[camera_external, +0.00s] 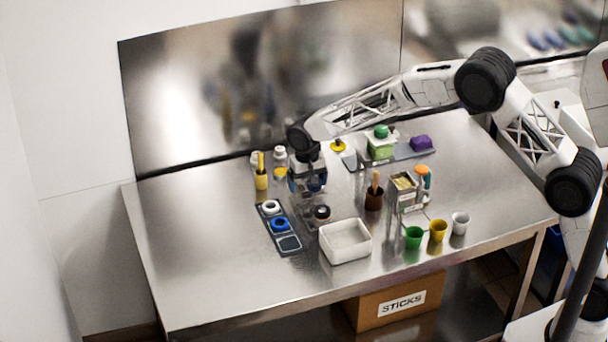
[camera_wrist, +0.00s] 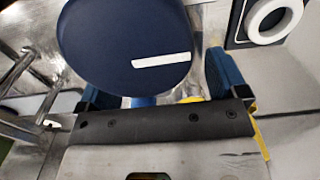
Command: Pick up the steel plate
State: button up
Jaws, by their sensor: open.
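I cannot pick out a steel plate with certainty. A flat grey plate (camera_external: 412,153) lies at the back of the steel table, with a green box and a purple block on it. My gripper (camera_external: 314,192) is open above the left-middle of the table, near a small dark-topped jar (camera_external: 321,212). In the wrist view my gripper (camera_wrist: 160,88) shows blue fingertips spread apart. A dark blue round thing (camera_wrist: 110,40) with a white stripe fills the space in front of them; I cannot tell whether they touch it.
A dark panel with rings (camera_external: 290,244) lies just left of my gripper; its white ring shows in the wrist view (camera_wrist: 272,18). A white tub (camera_external: 346,255), a brown pot (camera_external: 374,199) and coloured cups (camera_external: 438,231) stand to the right. The table's front left is clear.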

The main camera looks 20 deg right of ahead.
jog(key=shift+c, duration=0.3)
jog(key=c, duration=1)
jog(key=shift+r, duration=0.15)
jog(key=shift+r, duration=4.9)
